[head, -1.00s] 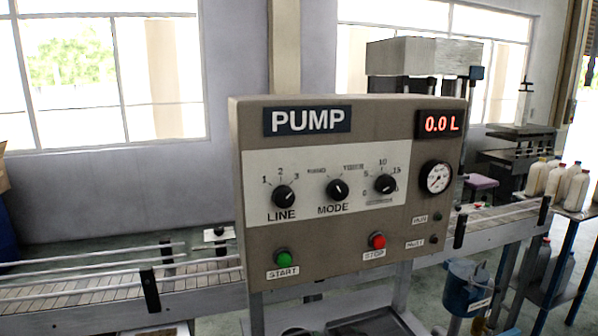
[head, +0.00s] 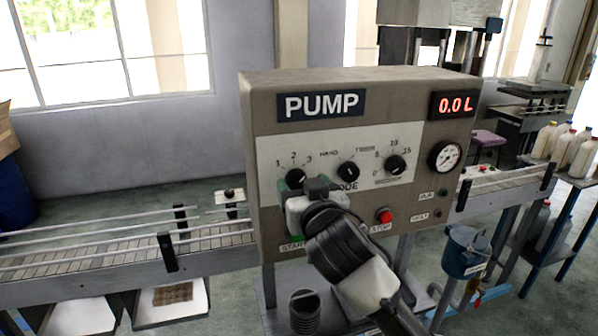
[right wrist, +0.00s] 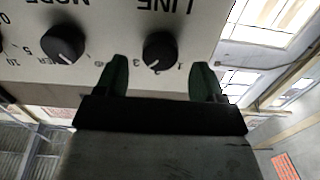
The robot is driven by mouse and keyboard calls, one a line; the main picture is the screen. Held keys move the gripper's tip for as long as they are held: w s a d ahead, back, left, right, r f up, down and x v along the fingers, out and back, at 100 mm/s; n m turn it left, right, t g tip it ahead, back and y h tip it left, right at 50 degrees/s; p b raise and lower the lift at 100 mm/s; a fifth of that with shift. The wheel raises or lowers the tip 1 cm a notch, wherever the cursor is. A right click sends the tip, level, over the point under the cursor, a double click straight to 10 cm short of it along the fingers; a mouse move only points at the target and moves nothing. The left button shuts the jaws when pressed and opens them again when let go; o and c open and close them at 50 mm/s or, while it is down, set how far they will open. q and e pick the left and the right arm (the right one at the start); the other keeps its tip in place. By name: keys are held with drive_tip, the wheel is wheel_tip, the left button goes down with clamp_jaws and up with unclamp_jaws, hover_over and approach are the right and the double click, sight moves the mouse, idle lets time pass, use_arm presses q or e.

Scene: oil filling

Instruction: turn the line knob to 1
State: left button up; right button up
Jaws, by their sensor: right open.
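The grey-brown PUMP panel (head: 355,215) fills the middle of the head view. Its black LINE knob (head: 296,177) is at the left of the white strip, with 1, 2 and 3 printed above it. The LINE knob (right wrist: 160,50) appears upside down in the right wrist view; its mark seems to lie near 2 or 3, not clearly readable. My right gripper (head: 305,195) is in front of the panel, just below the LINE knob. In the wrist view, its green fingers (right wrist: 160,78) are open and spread on either side of the knob, with nothing visibly gripped. My left gripper is out of view.
The MODE knob (head: 349,172) and another dial knob (head: 396,165) are to the right. A red STOP button (head: 385,215) is below; my right gripper hides the START button. A conveyor (head: 110,248) runs behind. A blue container (head: 467,250) is at right.

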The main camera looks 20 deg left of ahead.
sight(296, 180)
drive_tip(key=shift+p+x, duration=0.35)
drive_tip(key=shift+x, duration=0.95)
drive_tip(key=c, duration=0.9)
